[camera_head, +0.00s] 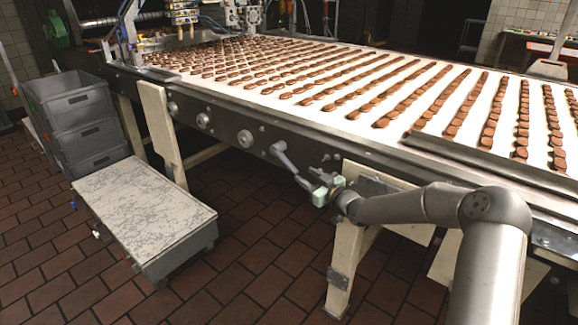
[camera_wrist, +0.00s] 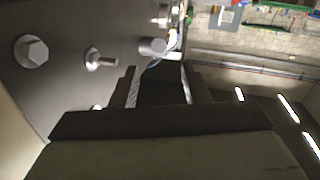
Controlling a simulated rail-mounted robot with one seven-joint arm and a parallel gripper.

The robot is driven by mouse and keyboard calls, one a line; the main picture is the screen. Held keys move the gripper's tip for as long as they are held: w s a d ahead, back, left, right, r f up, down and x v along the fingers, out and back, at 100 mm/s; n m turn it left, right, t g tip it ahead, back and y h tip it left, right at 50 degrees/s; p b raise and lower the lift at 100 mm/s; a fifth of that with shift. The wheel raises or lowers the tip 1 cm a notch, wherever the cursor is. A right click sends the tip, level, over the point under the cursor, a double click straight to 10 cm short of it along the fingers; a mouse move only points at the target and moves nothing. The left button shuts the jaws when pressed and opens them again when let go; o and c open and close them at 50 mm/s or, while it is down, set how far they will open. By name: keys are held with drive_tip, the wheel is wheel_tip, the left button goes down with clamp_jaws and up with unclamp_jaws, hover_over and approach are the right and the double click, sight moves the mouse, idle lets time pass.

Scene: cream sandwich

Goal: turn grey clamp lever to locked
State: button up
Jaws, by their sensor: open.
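The grey clamp lever (camera_head: 291,161) is on the dark side rail of the conveyor in the head view. It slants down to the right from its round pivot. My gripper (camera_head: 315,180) is just right of the lever's lower end; I cannot tell whether they touch. In the wrist view my gripper (camera_wrist: 160,82) is open, its two fingers apart with nothing clearly between them. A grey round-ended part (camera_wrist: 153,47) shows beyond the fingertips; I cannot tell whether it is the lever.
The conveyor (camera_head: 330,62) carries rows of brown biscuits above. Round bolt heads (camera_head: 245,139) line its rail; a hex bolt (camera_wrist: 32,50) is near in the wrist view. A pale leg (camera_head: 352,270) stands below my gripper. Grey crates (camera_head: 75,100) and a low cart (camera_head: 145,200) stand left.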

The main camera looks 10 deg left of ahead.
sight(289, 165)
drive_tip(key=x, duration=0.9)
drive_tip(key=shift+w+a, duration=0.2)
drive_tip(key=shift+w, duration=0.05)
clamp_jaws()
drive_tip(key=shift+f, duration=0.15)
